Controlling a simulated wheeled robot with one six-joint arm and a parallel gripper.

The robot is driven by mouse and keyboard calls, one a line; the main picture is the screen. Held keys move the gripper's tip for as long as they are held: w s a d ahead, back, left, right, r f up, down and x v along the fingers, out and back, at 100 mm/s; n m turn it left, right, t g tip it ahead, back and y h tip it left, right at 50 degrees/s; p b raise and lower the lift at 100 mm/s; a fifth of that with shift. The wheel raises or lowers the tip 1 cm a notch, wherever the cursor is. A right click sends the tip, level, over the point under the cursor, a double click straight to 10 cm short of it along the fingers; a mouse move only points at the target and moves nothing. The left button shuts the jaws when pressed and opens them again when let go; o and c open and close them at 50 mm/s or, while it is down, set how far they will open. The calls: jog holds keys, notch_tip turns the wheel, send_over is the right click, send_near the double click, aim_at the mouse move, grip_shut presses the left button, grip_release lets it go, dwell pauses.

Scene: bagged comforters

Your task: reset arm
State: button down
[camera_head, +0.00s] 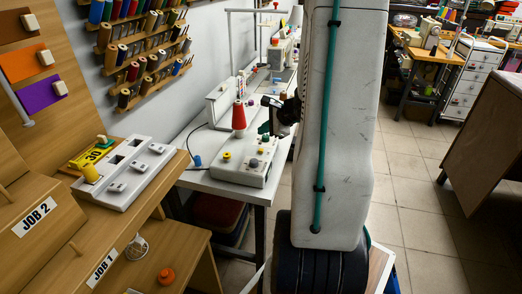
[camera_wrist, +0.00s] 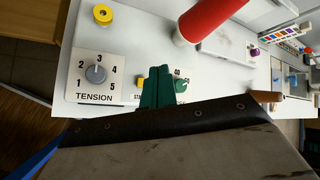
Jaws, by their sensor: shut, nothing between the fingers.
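My gripper (camera_wrist: 160,88) has green fingers, seen close together and empty in the wrist view. It is over the front of a white sewing-machine panel (camera_wrist: 130,25). The panel carries a grey TENSION dial (camera_wrist: 96,74) pointing near 3, a yellow knob (camera_wrist: 103,14) and a green knob (camera_wrist: 181,86) partly hidden by the fingers. A red thread cone (camera_wrist: 205,20) stands on the machine. In the head view my arm covers the middle, and the machine panel (camera_head: 240,172) with the red cone (camera_head: 238,117) is left of it. I cannot tell whether the fingers touch the panel.
A wooden bench with JOB 1 (camera_head: 102,270) and JOB 2 (camera_head: 34,221) labels stands at the left, holding a white switch box (camera_head: 125,170). Thread racks (camera_head: 145,50) hang on the wall. A wooden cabinet (camera_head: 490,140) is at the right. Tiled floor (camera_head: 410,200) is clear between.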

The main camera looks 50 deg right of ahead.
dwell(0.6)
jog(key=s+a+r+n+g+y, duration=0.2)
jog(key=s+a+r+n+g, duration=0.15)
jog(key=a+n, duration=0.55)
jog(key=s+a+r+n+g+y, duration=0.3)
jog(key=a+r+n, duration=0.2)
jog(key=a, duration=0.9)
jog(key=s+a+r+n+g+h, duration=0.1)
jog(key=s+a+r+n+h, duration=0.4)
jog(key=s+a+r+n, duration=0.3)
jog(key=s+a+n, duration=0.3)
jog(key=n, duration=0.1)
jog(key=shift+s+a+r+h, duration=0.3)
jog(key=shift+s+r, duration=0.05)
jog(key=shift+r, duration=0.05)
